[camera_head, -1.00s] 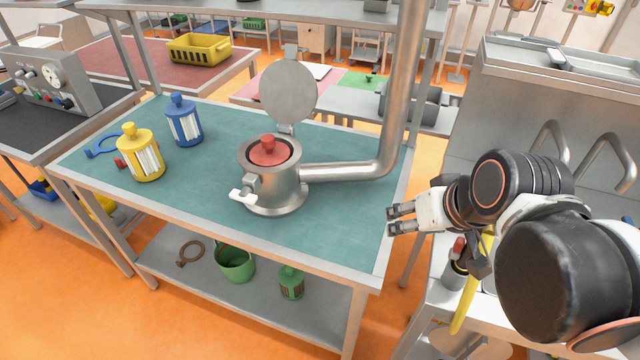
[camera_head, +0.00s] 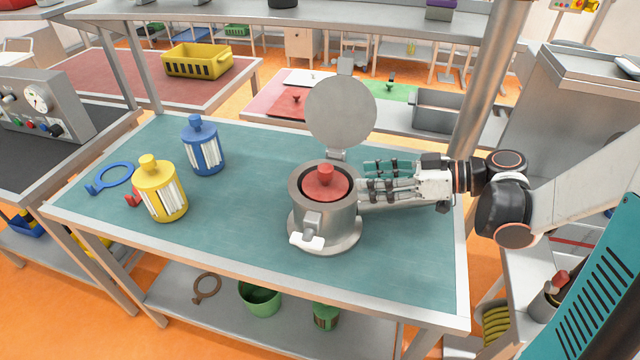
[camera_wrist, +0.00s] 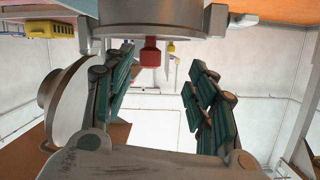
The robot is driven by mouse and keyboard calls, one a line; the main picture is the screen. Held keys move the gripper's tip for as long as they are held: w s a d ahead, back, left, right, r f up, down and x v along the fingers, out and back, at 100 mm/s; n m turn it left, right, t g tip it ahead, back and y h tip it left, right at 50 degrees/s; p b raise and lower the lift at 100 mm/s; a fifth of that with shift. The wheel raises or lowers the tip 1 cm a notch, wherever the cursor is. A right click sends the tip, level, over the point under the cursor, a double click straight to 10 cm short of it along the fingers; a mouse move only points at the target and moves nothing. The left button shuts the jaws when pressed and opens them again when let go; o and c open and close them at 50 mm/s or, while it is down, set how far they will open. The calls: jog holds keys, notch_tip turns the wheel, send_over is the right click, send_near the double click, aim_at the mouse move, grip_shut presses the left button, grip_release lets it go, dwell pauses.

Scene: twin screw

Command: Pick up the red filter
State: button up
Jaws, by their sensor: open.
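The red filter (camera_head: 325,185) sits inside the open metal housing (camera_head: 322,215) on the teal table. Its red top and knob show, and its lower body is hidden by the housing. The round grey lid (camera_head: 341,110) stands raised behind it. My gripper (camera_head: 367,181) is open and empty, just right of the housing, with its fingers pointing left toward it. In the wrist view, which looks upside down, the red knob (camera_wrist: 151,53) shows between the spread fingers (camera_wrist: 158,98), beyond their tips, below the housing's rim.
A blue filter (camera_head: 203,148) and a yellow filter (camera_head: 161,190) stand on the left of the table (camera_head: 245,225). A blue ring tool (camera_head: 114,175) lies beside them. A thick metal pipe (camera_head: 486,85) rises behind my gripper. The table's front centre is clear.

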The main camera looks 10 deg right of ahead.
aim_at(325, 174)
jog(key=w+a+b, duration=0.1)
jog(key=w+a, duration=0.1)
jog(key=a, duration=0.1)
jog(key=w+a+f+n+y+b, duration=0.1)
jog(key=a, duration=0.2)
jog(key=w+a+f+n+b, duration=0.1)
jog(key=w+a+b, duration=0.1)
jog(key=a, duration=0.1)
jog(key=shift+w+a+f+t+y, duration=0.15)
jog(key=shift+w+a+t+y, duration=0.05)
jog(key=shift+w+t+y, duration=0.15)
grip_shut()
dwell(0.4)
